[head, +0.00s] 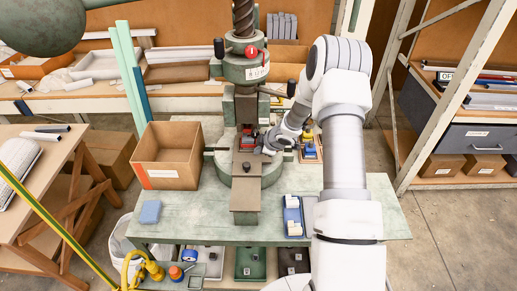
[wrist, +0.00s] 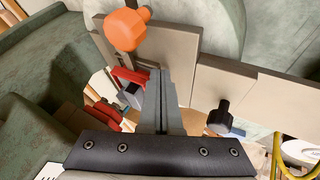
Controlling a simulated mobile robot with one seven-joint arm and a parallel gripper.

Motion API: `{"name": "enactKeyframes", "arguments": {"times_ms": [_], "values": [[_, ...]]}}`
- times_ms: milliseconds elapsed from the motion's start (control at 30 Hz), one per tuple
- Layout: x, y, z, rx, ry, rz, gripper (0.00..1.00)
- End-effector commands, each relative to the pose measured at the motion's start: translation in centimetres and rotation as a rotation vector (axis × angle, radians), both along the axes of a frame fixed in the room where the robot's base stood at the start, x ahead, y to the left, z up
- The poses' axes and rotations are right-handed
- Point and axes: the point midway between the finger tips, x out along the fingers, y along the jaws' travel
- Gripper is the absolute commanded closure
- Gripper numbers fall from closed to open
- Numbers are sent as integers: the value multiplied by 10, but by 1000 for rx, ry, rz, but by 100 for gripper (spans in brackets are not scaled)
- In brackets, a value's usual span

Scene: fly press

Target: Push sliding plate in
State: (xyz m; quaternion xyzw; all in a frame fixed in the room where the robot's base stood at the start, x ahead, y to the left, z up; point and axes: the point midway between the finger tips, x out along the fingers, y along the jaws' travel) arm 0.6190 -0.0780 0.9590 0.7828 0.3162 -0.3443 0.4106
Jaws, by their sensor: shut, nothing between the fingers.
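The green fly press (head: 245,105) stands at the middle of the table. Its long tan sliding plate (head: 245,195) sticks out from under the press toward the table's front, with a small dark knob (head: 246,167) on top. The plate (wrist: 225,88) also crosses the wrist view, with a black knob (wrist: 220,112) on it. My gripper (head: 264,143) is shut and empty, at the right side of the press near the plate's inner part. In the wrist view the closed fingers (wrist: 160,80) are beside a red piece (wrist: 130,78); whether they touch anything I cannot tell.
An open cardboard box (head: 167,155) stands left of the press. A blue tray (head: 293,217) with white pieces is right of the plate. An orange knob (wrist: 127,28) is near my fingers. The table in front of the plate is clear.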

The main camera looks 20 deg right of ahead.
Motion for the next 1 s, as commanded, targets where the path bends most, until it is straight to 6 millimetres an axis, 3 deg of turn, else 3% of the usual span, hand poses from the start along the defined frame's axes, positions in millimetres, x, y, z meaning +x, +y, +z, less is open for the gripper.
{"name": "enactKeyframes", "arguments": {"times_ms": [1000], "values": [[4, 7, -1, 1, 0, 0, 100]]}}
